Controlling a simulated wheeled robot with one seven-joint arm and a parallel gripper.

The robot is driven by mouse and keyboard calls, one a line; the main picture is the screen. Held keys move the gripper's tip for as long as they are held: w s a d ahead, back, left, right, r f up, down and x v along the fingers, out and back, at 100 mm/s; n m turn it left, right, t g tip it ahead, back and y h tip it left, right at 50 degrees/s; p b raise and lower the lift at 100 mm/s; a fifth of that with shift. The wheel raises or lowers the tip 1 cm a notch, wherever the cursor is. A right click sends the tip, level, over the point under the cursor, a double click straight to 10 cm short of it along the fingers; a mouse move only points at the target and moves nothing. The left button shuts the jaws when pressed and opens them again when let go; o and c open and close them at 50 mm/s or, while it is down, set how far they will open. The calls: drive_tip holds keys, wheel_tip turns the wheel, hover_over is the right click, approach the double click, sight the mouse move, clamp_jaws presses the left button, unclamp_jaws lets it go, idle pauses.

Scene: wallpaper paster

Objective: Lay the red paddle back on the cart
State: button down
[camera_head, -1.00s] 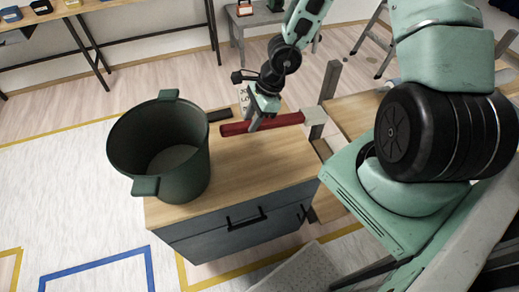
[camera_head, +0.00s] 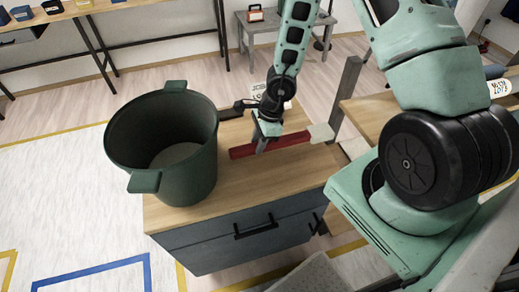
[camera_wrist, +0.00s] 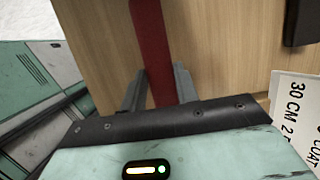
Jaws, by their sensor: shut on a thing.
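The red paddle (camera_head: 290,141) is a long, flat red bar above or on the cart's wooden top (camera_head: 225,188). I cannot tell whether it touches the wood. A pale block (camera_head: 321,132) shows at its right end. My gripper (camera_head: 262,147) points down and is shut on the paddle, left of its middle. In the wrist view, the paddle (camera_wrist: 151,45) runs between my two fingers (camera_wrist: 158,92). The part under the gripper body is hidden.
A dark green bucket (camera_head: 185,178) stands on the cart's left part. A white card (camera_wrist: 296,108) with printed text and a dark block (camera_wrist: 303,22) lie beyond the paddle. A grey post (camera_head: 347,95) rises at the cart's back right. Bare wood lies in front of the paddle.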

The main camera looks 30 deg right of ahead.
drive_tip(key=shift+f, duration=1.5)
drive_tip(key=c, duration=1.1)
unclamp_jaws()
drive_tip(key=shift+o, duration=0.2)
drive_tip(key=p+v, duration=0.5)
drive_tip(key=v, duration=0.7)
drive_tip(key=shift+s, duration=0.1)
